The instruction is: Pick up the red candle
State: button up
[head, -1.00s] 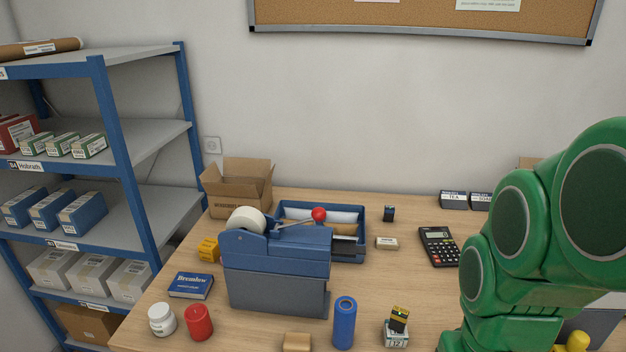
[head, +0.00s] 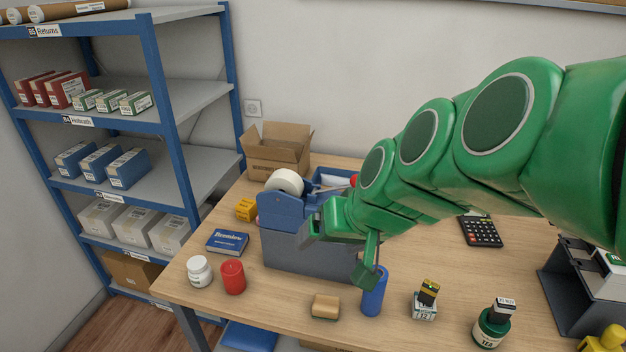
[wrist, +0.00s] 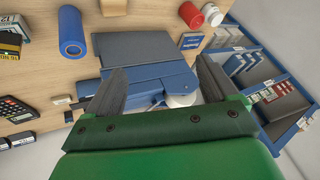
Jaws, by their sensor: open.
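The red candle (head: 233,277) stands upright near the front left of the counter, just right of a white jar (head: 200,270). It also shows at the top of the wrist view (wrist: 191,15). My gripper (head: 340,252) is above the counter, in front of the blue and grey tape dispenser (head: 310,245), to the right of the candle and apart from it. In the wrist view my gripper (wrist: 160,85) has its two fingers spread over the dispenser, with nothing held between them.
A blue cylinder (head: 374,291) and a tan block (head: 325,307) stand near the front edge, right of the candle. A blue box (head: 228,242) lies behind the candle. A blue shelf rack (head: 160,100) stands at the left. Bare counter lies between candle and block.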

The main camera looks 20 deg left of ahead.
jog(key=w+a+r+t+y, duration=0.1)
jog(key=w+a+r, duration=0.15)
jog(key=a, duration=0.45)
jog(key=w+a+r+t+y, duration=0.1)
jog(key=w+a+t+y, duration=0.15)
jog(key=a, duration=0.45)
jog(key=m+t+h, duration=0.1)
jog(key=t+h, duration=0.1)
jog(key=t, duration=0.2)
send_over(225, 278)
jog(key=w, duration=0.2)
jog(key=s+f+h, duration=0.1)
jog(key=f, duration=0.7)
jog(key=s+f+m+t+h, duration=0.1)
jog(key=s+f+h, duration=0.1)
jog(key=f, duration=0.7)
jog(key=s+f+t+h, duration=0.1)
jog(key=s+f+h, duration=0.1)
jog(key=f, duration=0.6)
jog(key=shift+d+f+m+t, duration=0.25)
jog(key=shift+f+m, duration=0.05)
jog(key=shift+x, duration=1.25)
jog(key=shift+d+x, duration=0.25)
jog(key=shift+x, duration=0.75)
jog(key=shift+d+x, duration=0.2)
jog(key=shift+x, duration=0.85)
jog(key=shift+w+a+f, duration=0.1)
jog(key=shift+w+f, duration=0.25)
jog(key=shift+w, duration=0.25)
